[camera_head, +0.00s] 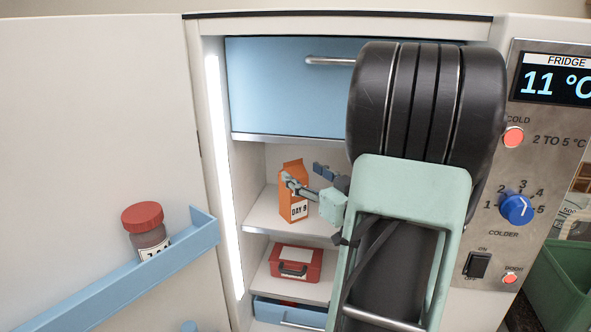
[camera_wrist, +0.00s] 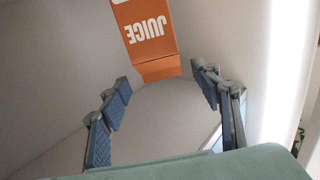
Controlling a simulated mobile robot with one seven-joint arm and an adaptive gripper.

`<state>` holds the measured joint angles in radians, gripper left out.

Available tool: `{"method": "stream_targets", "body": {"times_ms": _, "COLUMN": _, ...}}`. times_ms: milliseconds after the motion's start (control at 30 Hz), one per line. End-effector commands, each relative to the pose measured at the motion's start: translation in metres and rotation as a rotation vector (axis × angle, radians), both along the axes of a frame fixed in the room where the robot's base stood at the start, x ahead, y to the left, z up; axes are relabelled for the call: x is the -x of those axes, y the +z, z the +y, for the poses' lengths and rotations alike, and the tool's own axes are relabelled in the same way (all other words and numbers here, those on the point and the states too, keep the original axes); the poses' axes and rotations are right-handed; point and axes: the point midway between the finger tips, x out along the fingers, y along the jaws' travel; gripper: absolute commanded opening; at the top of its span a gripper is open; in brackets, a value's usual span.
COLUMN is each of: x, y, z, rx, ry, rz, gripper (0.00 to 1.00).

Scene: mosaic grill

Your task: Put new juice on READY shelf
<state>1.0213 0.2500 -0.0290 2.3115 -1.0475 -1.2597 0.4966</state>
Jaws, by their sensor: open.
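An orange juice carton (camera_head: 291,203) with a white "DAY 9" label stands upright on the fridge's upper open shelf (camera_head: 270,222). In the wrist view the carton (camera_wrist: 147,45) shows its word "JUICE" upside down, at the top of the picture. My gripper (camera_head: 304,177) reaches into the fridge at the carton's height, one finger overlapping the carton in the head view. In the wrist view my gripper (camera_wrist: 160,78) has its two blue-padded fingers spread wide, with nothing between the pads; the carton appears beyond the fingertips. No shelf marked READY is readable.
A red box (camera_head: 296,256) sits on the shelf below, above a blue drawer (camera_head: 290,312). A blue drawer front (camera_head: 280,85) closes the top. The open door holds a red-capped jar (camera_head: 147,230) in its rack. The control panel (camera_head: 540,180) reads 11 °C.

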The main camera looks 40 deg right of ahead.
Motion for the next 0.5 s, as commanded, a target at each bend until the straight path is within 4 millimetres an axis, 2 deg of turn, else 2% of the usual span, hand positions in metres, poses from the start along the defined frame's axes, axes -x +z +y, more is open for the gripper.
{"method": "stream_targets", "body": {"times_ms": 33, "x": 0.012, "y": 0.0, "z": 0.001, "rx": -0.001, "ry": -0.003, "rz": 0.0, "gripper": 0.58}}
{"method": "stream_targets", "body": {"times_ms": 200, "x": 0.045, "y": 0.0, "z": 0.003, "rx": -0.002, "ry": -0.003, "rz": -0.001, "gripper": 0.58}}
{"method": "stream_targets", "body": {"times_ms": 333, "x": 0.061, "y": 0.0, "z": 0.005, "rx": -0.002, "ry": -0.001, "rz": 0.0, "gripper": 0.58}}
{"method": "stream_targets", "body": {"times_ms": 500, "x": 0.069, "y": 0.0, "z": 0.006, "rx": -0.002, "ry": 0.0, "rz": -0.001, "gripper": 0.58}}
